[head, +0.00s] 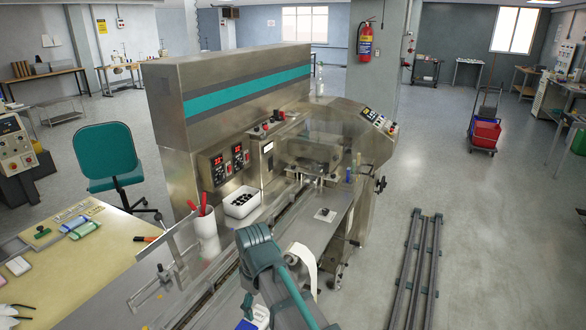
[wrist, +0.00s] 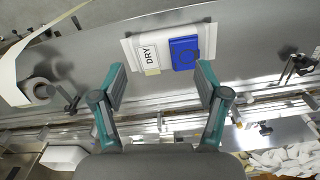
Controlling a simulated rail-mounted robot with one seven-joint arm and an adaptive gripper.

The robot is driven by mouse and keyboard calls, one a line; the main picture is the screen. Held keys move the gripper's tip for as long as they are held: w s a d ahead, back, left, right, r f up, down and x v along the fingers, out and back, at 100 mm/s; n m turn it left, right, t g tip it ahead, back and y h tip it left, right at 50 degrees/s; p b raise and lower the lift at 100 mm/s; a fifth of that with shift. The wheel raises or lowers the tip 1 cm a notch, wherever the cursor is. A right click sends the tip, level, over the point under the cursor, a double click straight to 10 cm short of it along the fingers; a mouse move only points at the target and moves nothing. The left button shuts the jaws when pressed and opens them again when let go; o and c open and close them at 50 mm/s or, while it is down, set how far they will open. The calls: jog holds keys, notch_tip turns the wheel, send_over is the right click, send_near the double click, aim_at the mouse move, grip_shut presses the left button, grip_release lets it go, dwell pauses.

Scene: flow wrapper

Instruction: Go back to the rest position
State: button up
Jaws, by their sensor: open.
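My gripper (wrist: 161,82) shows in the wrist view with its two teal-edged fingers spread wide and nothing between them. Beyond the fingertips, a pale flat piece (wrist: 134,50) with a "DRY" label and a blue square block (wrist: 185,53) lies on a grey metal surface. The fingers appear apart from both. In the head view, my teal and grey arm reaches over the front of the flow wrapper (head: 230,95); the gripper's fingers cannot be made out there.
A white bin (head: 241,203) of dark parts and a white cup (head: 203,232) with red-handled tools stand on the machine. A work table (head: 95,262) is at left. Floor rails (head: 418,270) lie at right, with open floor beyond. A film roll (wrist: 40,91) is at left in the wrist view.

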jog(key=s+d+f+m, duration=0.2)
jog(key=d+f+m, duration=0.4)
jog(key=d+f, duration=0.7)
jog(key=s+d+f+m, duration=0.2)
jog(key=d+f+m, duration=0.3)
jog(key=d+f, duration=0.9)
jog(key=s+f+g, duration=0.2)
jog(key=s+f, duration=0.4)
jog(key=s, duration=0.3)
jog(key=s+f+g+b, duration=0.1)
jog(key=s+f+g, duration=0.1)
jog(key=s+f, duration=0.4)
jog(key=s+d+f+g+b, duration=0.1)
jog(key=s+f, duration=0.4)
jog(key=s, duration=0.8)
jog(key=shift+s+f+g, duration=0.35)
jog(key=shift+f+g, duration=0.05)
jog(key=shift+g, duration=0.5)
